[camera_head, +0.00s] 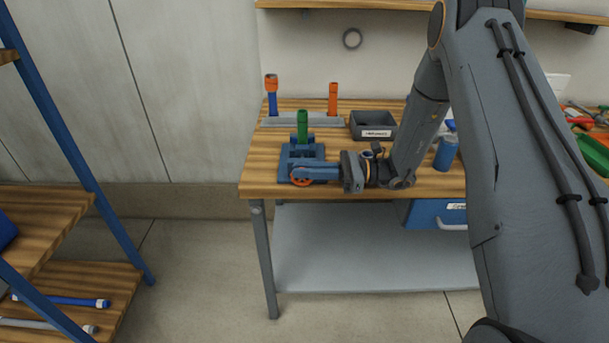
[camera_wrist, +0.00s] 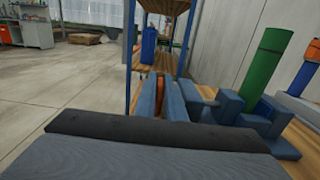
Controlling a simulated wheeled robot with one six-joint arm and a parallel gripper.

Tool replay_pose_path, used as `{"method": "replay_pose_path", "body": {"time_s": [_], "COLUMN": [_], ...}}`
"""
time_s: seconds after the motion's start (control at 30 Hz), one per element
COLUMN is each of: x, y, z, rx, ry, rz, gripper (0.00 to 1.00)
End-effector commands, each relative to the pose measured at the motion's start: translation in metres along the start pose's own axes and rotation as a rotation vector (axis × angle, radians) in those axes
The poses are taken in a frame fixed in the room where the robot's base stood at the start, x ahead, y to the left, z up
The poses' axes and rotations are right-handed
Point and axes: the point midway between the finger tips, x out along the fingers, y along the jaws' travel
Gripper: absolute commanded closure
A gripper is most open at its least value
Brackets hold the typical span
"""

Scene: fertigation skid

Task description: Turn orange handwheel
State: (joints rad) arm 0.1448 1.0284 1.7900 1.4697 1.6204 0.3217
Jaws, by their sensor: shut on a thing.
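The orange handwheel (camera_head: 301,181) sits low at the front of a blue fixture (camera_head: 287,158) near the workbench's left front corner. A green cylinder (camera_head: 303,126) stands upright in the fixture. My gripper (camera_head: 310,174) reaches in from the right, level with the bench top, and is shut on the handwheel. In the wrist view, a thin orange strip of the handwheel (camera_wrist: 159,85) shows between the blue fingers. Most of the wheel is hidden by the fingers. The green cylinder (camera_wrist: 265,68) stands to the right in that view.
A dark bin (camera_head: 373,125) and a blue bottle (camera_head: 446,150) stand to the right on the wooden bench (camera_head: 263,160). A shelf with blue posts (camera_head: 70,145) stands at left. The floor between is clear.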

Motion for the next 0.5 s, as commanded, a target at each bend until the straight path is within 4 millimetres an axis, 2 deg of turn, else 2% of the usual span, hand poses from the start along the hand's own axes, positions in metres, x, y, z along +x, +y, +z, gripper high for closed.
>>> {"method": "replay_pose_path", "body": {"time_s": [0.3,0.33,0.37,0.5], "x": [-0.0005,-0.0005,-0.0005,-0.0006], "y": [0.0001,0.0001,0.0001,0.0], "z": [0.0002,0.0002,0.0002,0.0002], "rx": [0.0,0.0,0.0,0.0], "ry": [-0.004,-0.003,-0.003,-0.003], "rz": [-0.001,-0.001,-0.001,-0.001], "gripper": [1.0,0.86,0.83,0.83]}}
